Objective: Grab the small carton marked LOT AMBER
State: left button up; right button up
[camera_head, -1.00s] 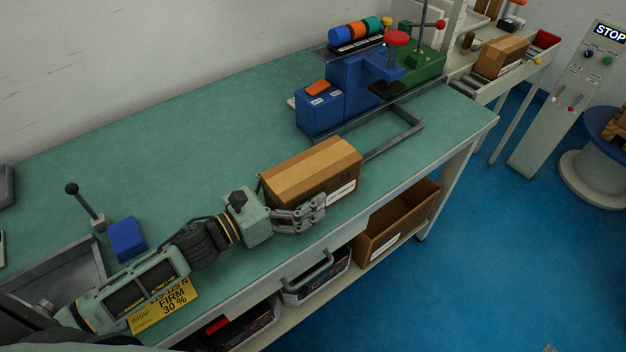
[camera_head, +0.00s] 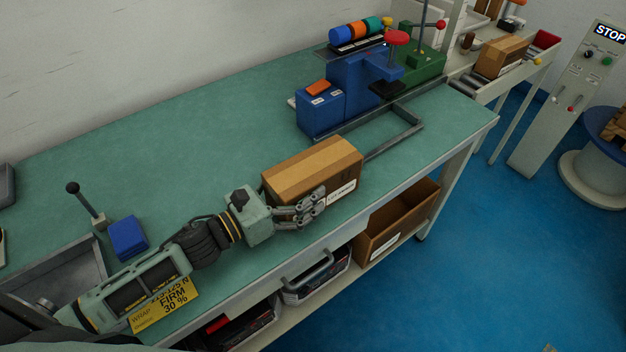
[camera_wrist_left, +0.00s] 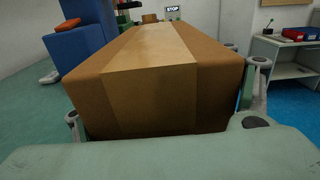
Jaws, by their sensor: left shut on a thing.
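The small carton (camera_head: 312,166) is brown with a lighter tape band along its top. It stands on the green bench near the front edge, with a white label on its front side, partly covered by a finger; I cannot read it surely. My left gripper (camera_head: 300,205) is shut on the carton. In the left wrist view, the carton (camera_wrist_left: 165,75) fills the middle, with a finger at each side. I cannot tell whether it is clear of the bench. My right gripper is not in view.
A blue press (camera_head: 352,82) and a metal frame (camera_head: 405,120) stand beyond the carton on the green bench (camera_head: 190,140). A blue block (camera_head: 128,238) and a lever (camera_head: 85,203) are at left. An open brown box (camera_head: 400,225) sits on the shelf below.

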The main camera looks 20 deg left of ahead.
pick_arm(q)
jog(key=shift+r, duration=0.25)
jog(key=c, duration=0.3)
jog(key=shift+w+d, duration=0.1)
jog(key=shift+w, duration=0.05)
